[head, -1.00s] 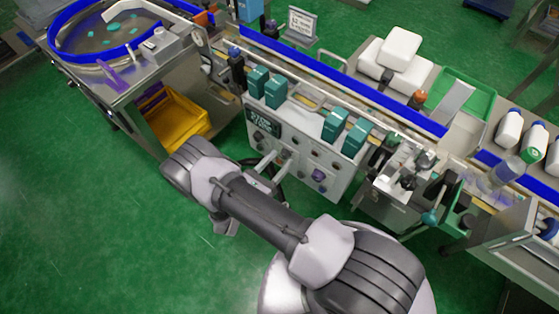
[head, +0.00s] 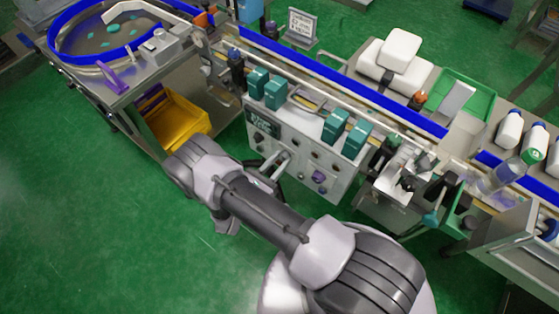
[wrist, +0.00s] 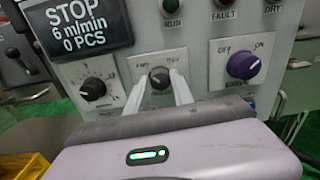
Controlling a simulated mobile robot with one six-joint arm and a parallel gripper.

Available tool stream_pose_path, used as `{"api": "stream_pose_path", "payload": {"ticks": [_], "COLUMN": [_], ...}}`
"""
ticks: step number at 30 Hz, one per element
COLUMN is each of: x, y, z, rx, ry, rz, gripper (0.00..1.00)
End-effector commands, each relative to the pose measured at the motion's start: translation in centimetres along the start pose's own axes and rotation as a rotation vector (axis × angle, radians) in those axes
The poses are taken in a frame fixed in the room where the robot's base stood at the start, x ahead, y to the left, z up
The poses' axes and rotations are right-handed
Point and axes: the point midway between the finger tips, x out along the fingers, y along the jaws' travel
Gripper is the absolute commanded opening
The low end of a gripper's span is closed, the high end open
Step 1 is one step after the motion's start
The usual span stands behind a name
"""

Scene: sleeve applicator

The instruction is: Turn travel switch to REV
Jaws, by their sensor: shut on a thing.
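The travel switch (wrist: 160,77) is a small dark knob on a light grey plate in the wrist view, with small blurred lettering above it on the left and right. My gripper (wrist: 160,87) has its two pale fingers on either side of the knob and is shut on it. Which way the knob points is hard to tell. In the head view my gripper (head: 281,160) reaches the front of the control panel (head: 296,165), and the knob is too small to make out there.
A black dial (wrist: 95,88) sits left of the switch and a purple OFF/ON knob (wrist: 244,65) sits right. A display (wrist: 78,25) reads STOP, 6 m/min, 0 PCS. Indicator lamps line the panel above. A yellow crate (head: 178,122) stands left of the panel.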

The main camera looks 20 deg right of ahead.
Motion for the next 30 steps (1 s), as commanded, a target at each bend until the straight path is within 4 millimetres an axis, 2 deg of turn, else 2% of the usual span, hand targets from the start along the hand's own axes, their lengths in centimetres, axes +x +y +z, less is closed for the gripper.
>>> {"api": "stream_pose_path", "payload": {"ticks": [8,30], "x": [-0.01,-0.02], "y": [-0.04,-0.14], "z": [-0.1,-0.15], "rx": [0.194,0.897], "ry": [0.0,0.001], "rz": [0.0,0.0], "gripper": [0.0,0.0]}}
